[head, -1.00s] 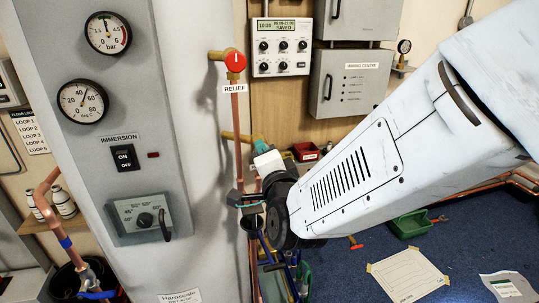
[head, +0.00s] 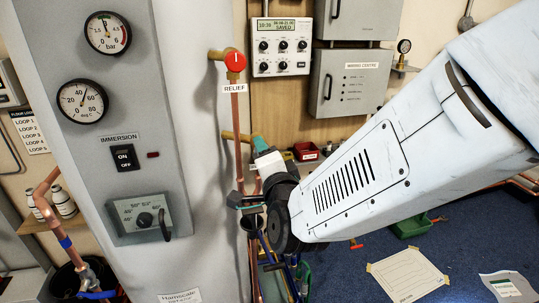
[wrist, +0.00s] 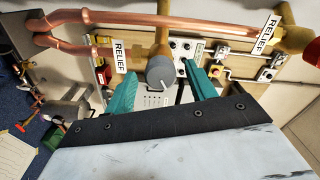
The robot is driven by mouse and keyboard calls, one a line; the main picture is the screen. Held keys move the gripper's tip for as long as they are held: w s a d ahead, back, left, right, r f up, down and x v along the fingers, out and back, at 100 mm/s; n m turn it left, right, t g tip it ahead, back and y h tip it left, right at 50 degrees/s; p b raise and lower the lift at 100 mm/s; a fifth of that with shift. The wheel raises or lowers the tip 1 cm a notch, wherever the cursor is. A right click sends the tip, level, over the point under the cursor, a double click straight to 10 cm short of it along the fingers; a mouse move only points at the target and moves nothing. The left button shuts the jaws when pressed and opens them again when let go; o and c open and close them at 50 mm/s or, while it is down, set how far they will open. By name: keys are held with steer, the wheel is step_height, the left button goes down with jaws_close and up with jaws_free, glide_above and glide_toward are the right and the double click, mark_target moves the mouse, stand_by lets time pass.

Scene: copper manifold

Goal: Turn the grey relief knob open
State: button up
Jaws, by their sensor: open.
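In the wrist view, the grey knob (wrist: 161,72) with a pale pointer line sits on a brass fitting, beside a RELIEF label (wrist: 120,57). My gripper (wrist: 163,80) is open, with one teal finger on each side of the knob. I cannot tell whether either finger touches it. In the head view my gripper (head: 248,172) is by the copper pipes at the grey cylinder's right side, below the RELIEF label (head: 234,89). The grey knob is hidden there behind my gripper.
The grey cylinder panel (head: 170,95) stands left. A control box (head: 282,46) and a wiring centre box (head: 350,83) hang behind. Blue floor (head: 450,235) is partly open at right.

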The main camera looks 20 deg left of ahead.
steer(key=v, duration=0.7)
steer(key=shift+d, duration=0.1)
steer(key=s+a+f+n+g, duration=0.1)
steer(key=s+f+n+g, duration=0.4)
steer(key=f, duration=0.3)
steer(key=s+d+f+n+g+h, duration=0.2)
steer(key=d+f+n+g+h, duration=0.1)
steer(key=d+n+g, duration=0.4)
steer(key=s+d+r+m+h, duration=0.1)
steer(key=s+d+r+h, duration=0.1)
steer(key=d, duration=0.9)
steer(key=s+d+r+m+g+h, duration=0.1)
steer(key=s+d+r, duration=0.4)
steer(key=d, duration=0.6)
steer(key=s+d+r+m+g+h, duration=0.1)
steer(key=s+d+r+h, duration=0.2)
steer(key=d, duration=0.8)
steer(key=shift+s+d+r+m, duration=0.3)
steer(key=shift+r+m, duration=0.1)
steer(key=shift+r, duration=0.1)
